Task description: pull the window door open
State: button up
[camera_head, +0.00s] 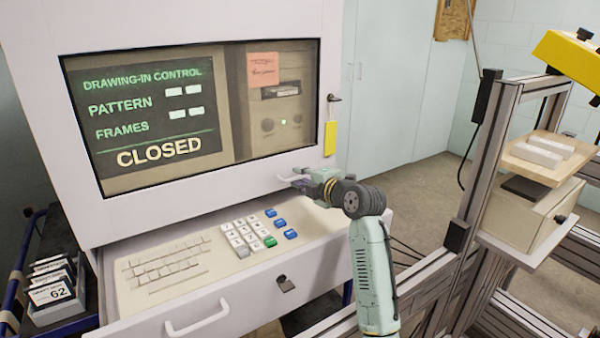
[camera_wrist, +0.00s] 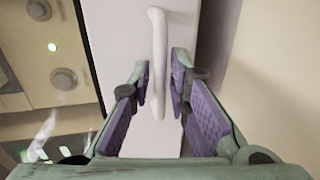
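The window door (camera_head: 200,200) is a white-framed panel around a dark glass window on the console. It looks shut. A white bar handle (camera_head: 290,178) sticks out from its lower right part. In the wrist view the handle (camera_wrist: 158,55) stands as a pale upright bar on the door's white frame (camera_wrist: 112,35). My gripper (camera_head: 302,180) is at the handle. In the wrist view my gripper (camera_wrist: 160,88) is open, with one purple-padded finger on each side of the bar's lower end. A gap shows between the bar and each finger.
Below the door, a keyboard shelf (camera_head: 165,268) juts out with a drawer handle (camera_head: 198,318). A yellow tag (camera_head: 330,138) and a small dark latch (camera_head: 334,98) are at the door's right edge. A metal frame (camera_head: 480,160) stands right. Floor is clear behind.

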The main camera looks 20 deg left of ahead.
jog(key=shift+w+a+f, duration=0.1)
jog(key=shift+w+a, duration=0.15)
jog(key=shift+a, duration=0.05)
jog(key=shift+c, duration=0.3)
grip_shut()
dwell(0.3)
